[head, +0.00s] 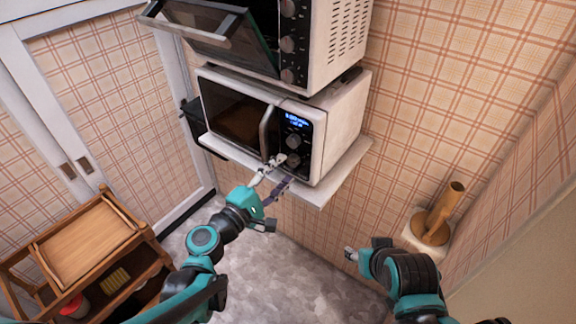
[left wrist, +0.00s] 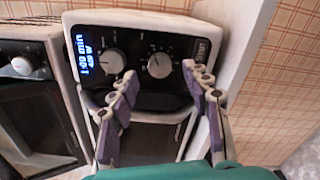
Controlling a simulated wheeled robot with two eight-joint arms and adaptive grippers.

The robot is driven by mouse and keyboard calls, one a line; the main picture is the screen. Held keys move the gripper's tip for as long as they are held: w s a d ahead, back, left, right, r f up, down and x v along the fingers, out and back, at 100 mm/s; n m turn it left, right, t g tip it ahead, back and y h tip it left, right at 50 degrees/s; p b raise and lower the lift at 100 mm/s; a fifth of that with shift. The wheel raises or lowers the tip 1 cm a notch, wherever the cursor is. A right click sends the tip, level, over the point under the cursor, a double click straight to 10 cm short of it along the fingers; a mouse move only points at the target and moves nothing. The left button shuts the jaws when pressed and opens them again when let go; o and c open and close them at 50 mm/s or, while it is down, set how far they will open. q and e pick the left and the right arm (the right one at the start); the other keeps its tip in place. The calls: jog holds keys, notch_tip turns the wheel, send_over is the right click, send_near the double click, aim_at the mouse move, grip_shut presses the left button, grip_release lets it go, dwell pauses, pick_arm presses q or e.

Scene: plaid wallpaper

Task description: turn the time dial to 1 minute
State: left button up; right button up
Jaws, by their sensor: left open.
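The white microwave (head: 343,125) sits on a wall shelf, with a dark control panel on its right front. Its blue display (head: 296,119) is lit; in the left wrist view the display (left wrist: 88,58) seems to read 1:00 min. Two round dials show: the upper dial (head: 292,141), nearer the display (left wrist: 112,61), and the lower dial (left wrist: 160,65). Which one is the time dial I cannot tell. My left gripper (head: 285,169) is open, its fingertips (left wrist: 160,72) on either side of the lower dial; contact is unclear. My right gripper (head: 354,253) hangs low, away from the microwave.
A second oven (head: 330,40) stands on top with its door (head: 212,30) hanging open. The microwave's handle (head: 266,132) is left of the panel. A shelf edge (head: 325,193) juts out below. A wooden cart (head: 85,245) stands lower left; a wooden holder (head: 436,215) is at right.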

pick_arm(q)
jog(key=v, duration=0.8)
jog(key=shift+s, duration=0.2)
jog(key=shift+a, duration=0.1)
jog(key=s+f+m+g+y, duration=0.3)
jog(key=f+m+g, duration=0.2)
jog(key=f+m, duration=0.25)
jog(key=s+a+f+m+g+y, duration=0.2)
jog(key=s+a+m+y, duration=0.4)
jog(key=a, duration=0.5)
jog(key=shift+s+m+g+y, duration=0.15)
jog(key=shift+m+g+y, duration=0.15)
jog(key=shift+m+y, duration=0.4)
jog(key=shift+f, duration=0.15)
